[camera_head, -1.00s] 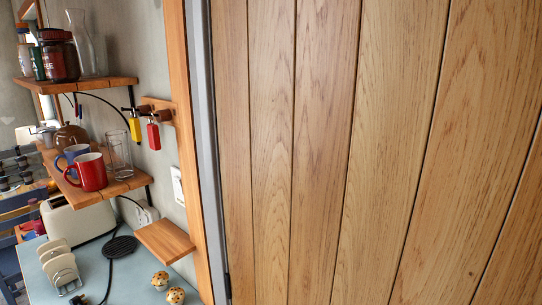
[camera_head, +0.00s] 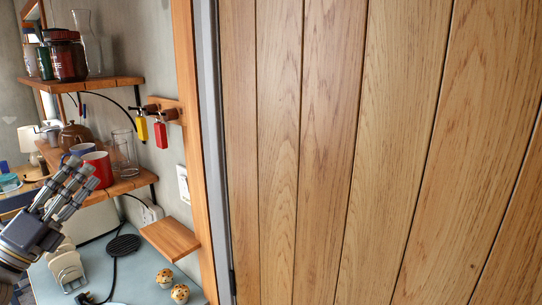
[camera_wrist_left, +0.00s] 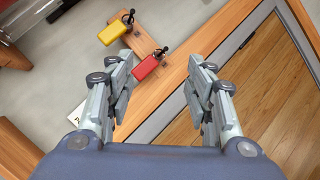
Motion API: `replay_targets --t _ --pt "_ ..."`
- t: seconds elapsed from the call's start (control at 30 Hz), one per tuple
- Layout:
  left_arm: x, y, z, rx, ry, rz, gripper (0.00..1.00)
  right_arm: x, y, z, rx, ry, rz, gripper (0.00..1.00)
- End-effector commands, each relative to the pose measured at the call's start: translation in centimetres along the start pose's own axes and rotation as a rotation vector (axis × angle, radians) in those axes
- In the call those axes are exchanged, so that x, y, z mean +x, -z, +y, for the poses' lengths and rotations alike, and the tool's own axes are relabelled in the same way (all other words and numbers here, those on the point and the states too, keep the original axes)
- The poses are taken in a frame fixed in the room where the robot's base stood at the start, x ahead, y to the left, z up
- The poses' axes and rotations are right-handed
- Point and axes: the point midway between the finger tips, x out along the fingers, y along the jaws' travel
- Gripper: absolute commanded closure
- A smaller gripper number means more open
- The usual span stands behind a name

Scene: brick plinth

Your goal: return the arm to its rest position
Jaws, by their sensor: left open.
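My left gripper (camera_head: 70,190) comes in at the lower left of the head view, in front of the middle shelf. It is open and empty. In the left wrist view its two fingers (camera_wrist_left: 165,95) stand wide apart with nothing between them. Beyond them, a red tag (camera_wrist_left: 146,68) and a yellow tag (camera_wrist_left: 112,35) hang from pegs on a wooden rack. In the head view the red tag (camera_head: 161,136) and the yellow tag (camera_head: 142,130) hang on the wall, apart from the gripper. My right gripper is not in view.
A red mug (camera_head: 99,168), partly behind the gripper, and a glass (camera_head: 125,152) stand on the middle shelf. Jars stand on the upper shelf (camera_head: 90,85). A small wooden ledge (camera_head: 170,238) and muffins (camera_head: 179,293) are lower down. A plank door (camera_head: 370,150) fills the right.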

Motion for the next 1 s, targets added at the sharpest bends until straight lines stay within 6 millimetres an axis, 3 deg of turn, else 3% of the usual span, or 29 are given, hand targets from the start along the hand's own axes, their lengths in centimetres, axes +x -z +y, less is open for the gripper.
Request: replay_targets --t 0.27,0.4,0.57,0.67,0.8,1.0 --pt "-6.1 5.5 7.8 -0.575 -0.261 -0.378 0.51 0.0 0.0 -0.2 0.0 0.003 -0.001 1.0" --pt "-11.5 10.2 12.0 -0.848 -0.463 -0.569 0.51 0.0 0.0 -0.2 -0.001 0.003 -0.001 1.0" --pt "-19.2 17.8 15.1 -1.128 -0.748 -0.783 0.51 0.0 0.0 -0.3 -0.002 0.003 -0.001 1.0" --pt "-24.6 23.4 15.3 -1.278 -0.952 -0.908 0.51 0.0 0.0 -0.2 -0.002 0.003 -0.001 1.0" --pt "-30.9 30.1 13.6 -1.422 -1.219 -1.046 0.51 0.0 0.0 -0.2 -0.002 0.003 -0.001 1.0" --pt "-37.1 36.7 9.4 -1.529 -1.521 -1.165 0.51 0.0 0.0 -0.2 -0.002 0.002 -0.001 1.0"
